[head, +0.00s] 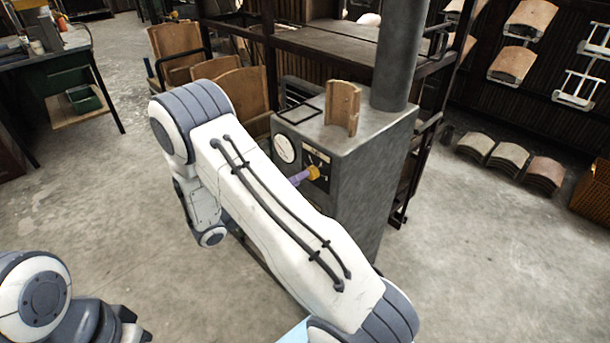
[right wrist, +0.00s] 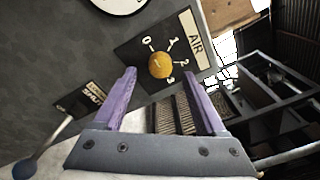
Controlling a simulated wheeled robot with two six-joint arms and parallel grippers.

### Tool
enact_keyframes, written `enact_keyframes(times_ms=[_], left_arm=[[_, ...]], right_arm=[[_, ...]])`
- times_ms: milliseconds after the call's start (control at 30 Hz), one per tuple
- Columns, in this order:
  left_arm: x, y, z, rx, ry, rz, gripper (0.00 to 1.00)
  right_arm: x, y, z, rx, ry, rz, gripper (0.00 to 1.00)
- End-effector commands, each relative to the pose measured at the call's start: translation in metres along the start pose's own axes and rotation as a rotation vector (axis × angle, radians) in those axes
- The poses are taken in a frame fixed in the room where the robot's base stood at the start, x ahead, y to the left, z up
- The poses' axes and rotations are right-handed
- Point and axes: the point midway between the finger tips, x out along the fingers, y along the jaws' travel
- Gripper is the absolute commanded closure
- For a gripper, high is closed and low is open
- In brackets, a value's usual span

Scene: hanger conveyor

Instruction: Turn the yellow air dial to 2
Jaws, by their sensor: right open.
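The yellow air dial (right wrist: 160,65) sits on a black plate (right wrist: 133,52) marked AIR, with 0, 1, 2 and 3 around it. I cannot tell which number its pointer faces. In the head view the dial (head: 314,172) is on the front of a grey metal cabinet (head: 358,200). My right gripper (right wrist: 160,74) is open, its purple fingers spread to either side of the dial in the wrist view; contact cannot be made out. In the head view my right arm hides most of that gripper.
A round white gauge (head: 284,148) is beside the dial plate. A ball-ended lever (right wrist: 25,169) is at lower left in the wrist view. A curved wooden piece (head: 343,108) stands on the cabinet, beside a thick grey pipe (head: 399,50). Floor at left is clear.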

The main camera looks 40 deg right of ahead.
Motion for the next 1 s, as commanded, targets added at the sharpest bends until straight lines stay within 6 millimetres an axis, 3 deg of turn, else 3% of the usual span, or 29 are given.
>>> enact_keyframes(times_ms=[200,567,767,1000], left_arm=[[-0.004,0.000,0.000,0.000,0.000,0.000,0.53],[-0.004,0.000,0.000,0.000,0.000,0.000,0.53],[-0.004,0.000,0.000,0.000,0.000,0.000,0.53],[-0.004,0.000,0.000,0.000,0.000,0.000,0.53]], right_arm=[[0.027,-0.001,0.000,0.001,0.003,-0.001,0.27],[0.032,0.000,0.000,0.001,0.000,0.001,0.27],[0.032,0.000,0.000,0.001,0.001,0.001,0.99],[0.033,0.000,0.000,0.013,0.002,0.001,1.00]])
